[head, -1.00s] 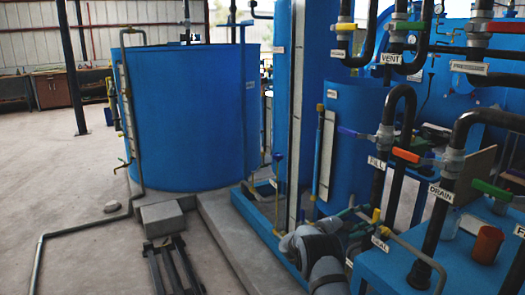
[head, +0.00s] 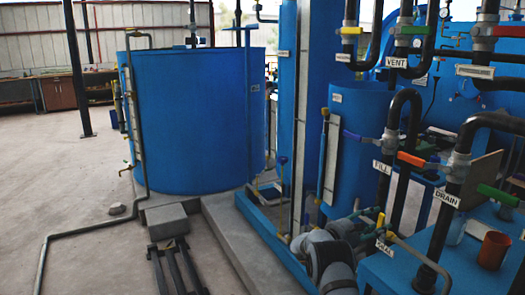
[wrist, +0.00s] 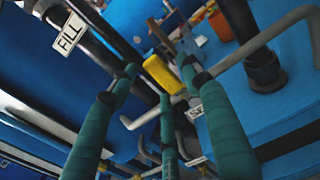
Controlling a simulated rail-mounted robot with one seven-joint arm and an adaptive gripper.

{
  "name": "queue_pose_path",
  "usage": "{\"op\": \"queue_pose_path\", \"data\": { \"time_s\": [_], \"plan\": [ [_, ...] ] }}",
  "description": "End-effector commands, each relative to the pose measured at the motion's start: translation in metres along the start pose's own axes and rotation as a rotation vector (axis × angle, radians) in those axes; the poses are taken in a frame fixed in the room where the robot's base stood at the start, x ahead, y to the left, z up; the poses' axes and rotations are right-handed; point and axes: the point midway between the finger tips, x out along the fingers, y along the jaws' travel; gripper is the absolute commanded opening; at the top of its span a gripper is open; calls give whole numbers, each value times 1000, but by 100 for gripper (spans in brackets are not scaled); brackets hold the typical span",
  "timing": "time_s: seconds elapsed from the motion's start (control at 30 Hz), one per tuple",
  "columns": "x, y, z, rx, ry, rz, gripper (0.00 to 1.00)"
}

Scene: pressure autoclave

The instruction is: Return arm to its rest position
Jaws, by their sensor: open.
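My gripper (wrist: 160,68) is open, with its teal fingers spread in the wrist view. A yellow valve handle (wrist: 165,73) shows between and beyond the fingertips; I cannot tell whether they touch it. In the head view my grey arm reaches from the bottom middle toward the yellow handle (head: 380,221). My gripper (head: 370,222) there is small, with teal fingers close to the handle. A SEAL label (head: 384,247) is just below the handle. The wrist view also shows a FILL label (wrist: 69,33) at upper left.
Black pipes with FILL (head: 383,168) and DRAIN (head: 445,197) labels stand close on the right. A blue cylinder (head: 360,130) is behind my arm. An orange cup (head: 493,250) sits on a blue surface. A large blue tank (head: 195,120) stands left; floor at far left is open.

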Motion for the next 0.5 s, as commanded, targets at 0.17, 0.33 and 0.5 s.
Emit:
{"op": "queue_pose_path", "data": {
  "time_s": [0.17, 0.33, 0.5],
  "plan": [
    [-37, 2, 1, 0, -1, 6, 48],
    [-75, 2, 1, 0, 0, 7, 48],
    [-106, 0, 0, 0, -1, 3, 48]
  ]
}}
